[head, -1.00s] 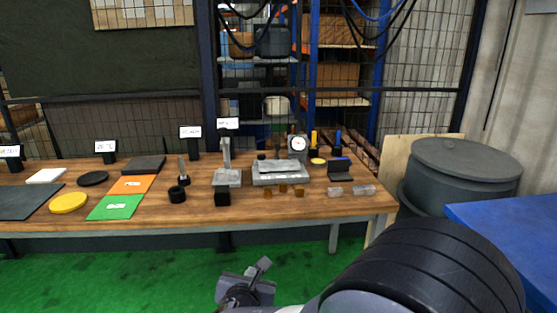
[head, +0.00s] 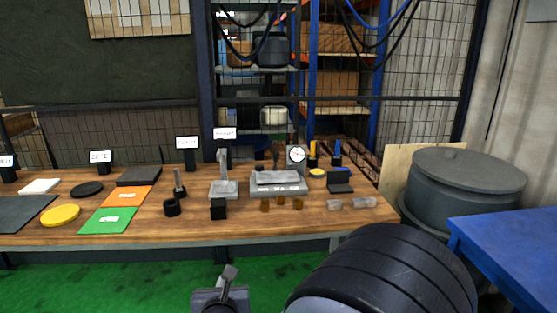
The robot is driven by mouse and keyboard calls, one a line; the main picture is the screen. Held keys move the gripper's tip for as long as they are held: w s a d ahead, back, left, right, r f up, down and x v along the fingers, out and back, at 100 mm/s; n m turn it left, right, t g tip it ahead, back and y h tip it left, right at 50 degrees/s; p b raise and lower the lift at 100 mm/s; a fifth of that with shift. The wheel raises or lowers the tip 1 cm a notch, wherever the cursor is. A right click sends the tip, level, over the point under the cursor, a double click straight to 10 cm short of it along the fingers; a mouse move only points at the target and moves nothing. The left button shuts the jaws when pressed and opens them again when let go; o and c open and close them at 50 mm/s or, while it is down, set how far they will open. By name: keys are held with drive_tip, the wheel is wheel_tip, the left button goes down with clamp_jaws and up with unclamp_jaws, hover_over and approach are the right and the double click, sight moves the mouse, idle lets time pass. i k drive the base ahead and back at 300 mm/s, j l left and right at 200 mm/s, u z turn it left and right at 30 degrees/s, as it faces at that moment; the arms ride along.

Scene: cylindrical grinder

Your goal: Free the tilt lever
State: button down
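I cannot make out a tilt lever in the head view. My gripper (head: 222,292) is at the bottom edge, left of my large dark arm joint, in front of the bench and over the green floor. It is partly cut off, and its fingers do not show clearly enough to tell whether it is open. It looks apart from everything on the bench.
A wooden workbench (head: 290,227) holds a grey fixture (head: 278,184), a dial gauge (head: 297,155), a grey stand (head: 223,188), small blocks and coloured mats. A grey drum (head: 460,195) and a blue table (head: 515,240) stand right. Green floor is clear front left.

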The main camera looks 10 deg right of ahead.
sight(276, 155)
drive_tip(key=i+l, duration=0.25)
drive_tip(key=i, duration=0.25)
drive_tip(key=i+l, duration=0.3)
drive_tip(key=i, duration=0.15)
drive_tip(key=i+l, duration=0.25)
drive_tip(key=i, duration=0.25)
drive_tip(key=i+l, duration=0.25)
drive_tip(key=i, duration=0.2)
drive_tip(key=l+z, duration=0.05)
